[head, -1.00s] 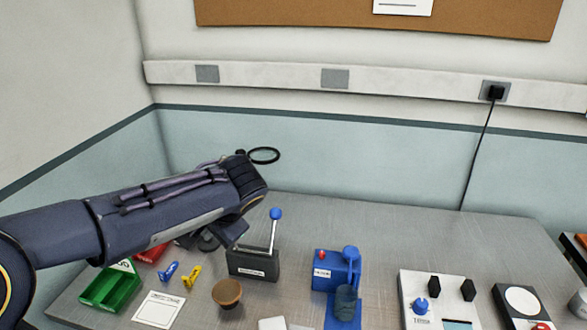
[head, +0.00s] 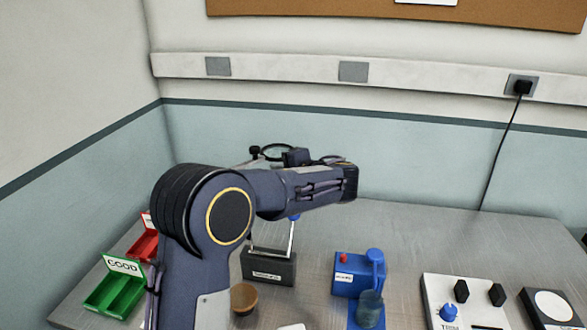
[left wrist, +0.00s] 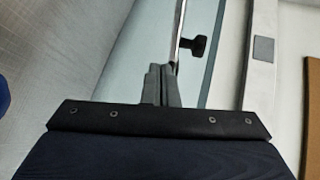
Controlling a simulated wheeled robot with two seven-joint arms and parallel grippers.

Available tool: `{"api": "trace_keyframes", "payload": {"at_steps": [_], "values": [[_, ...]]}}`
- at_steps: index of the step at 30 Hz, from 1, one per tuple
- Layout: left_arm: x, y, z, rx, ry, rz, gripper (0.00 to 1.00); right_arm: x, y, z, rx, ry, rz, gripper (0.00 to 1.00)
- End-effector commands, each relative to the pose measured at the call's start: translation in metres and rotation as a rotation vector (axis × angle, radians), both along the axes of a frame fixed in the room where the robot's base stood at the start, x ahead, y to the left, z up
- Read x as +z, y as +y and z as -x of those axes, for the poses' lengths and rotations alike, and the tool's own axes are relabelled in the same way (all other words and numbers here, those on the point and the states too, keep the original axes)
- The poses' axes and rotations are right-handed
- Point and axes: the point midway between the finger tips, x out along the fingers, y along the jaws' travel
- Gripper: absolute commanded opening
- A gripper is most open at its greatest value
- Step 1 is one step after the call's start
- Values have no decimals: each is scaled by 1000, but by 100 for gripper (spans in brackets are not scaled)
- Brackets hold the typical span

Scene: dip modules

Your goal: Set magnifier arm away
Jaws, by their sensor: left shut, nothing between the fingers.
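The magnifier arm shows in the head view as a black-rimmed lens ring (head: 277,145) with a dark knob beside it, standing behind my left arm. Its post and base are hidden by my arm. In the left wrist view a thin metal rod (left wrist: 179,30) with a black knob (left wrist: 196,46), seemingly part of the magnifier arm, runs just beyond the fingers. My left gripper (left wrist: 163,72) is shut and empty, with its tips close to the rod; I cannot tell whether they touch. In the head view the fingers cannot be made out clearly. My right gripper is not in view.
A green GOOD bin (head: 113,297) and red bin (head: 143,246) stand left. A lever device (head: 268,268), brown bowl (head: 244,298), blue device (head: 357,278) and white control panel (head: 464,305) line the front. The back right of the table (head: 430,225) is clear.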

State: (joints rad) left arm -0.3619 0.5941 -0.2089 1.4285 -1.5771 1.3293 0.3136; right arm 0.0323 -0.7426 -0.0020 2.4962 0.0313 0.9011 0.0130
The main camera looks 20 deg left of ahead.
Motion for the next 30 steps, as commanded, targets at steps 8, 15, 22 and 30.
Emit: {"api": "trace_keyframes", "payload": {"at_steps": [8,15,22,30], "values": [[1,32,-15,0,0,1,0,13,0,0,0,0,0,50],[-1,37,-17,-1,0,1,0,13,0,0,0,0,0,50],[-2,39,-19,0,-1,0,0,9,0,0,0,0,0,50],[-2,59,-34,-3,0,1,0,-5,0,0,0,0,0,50]]}}
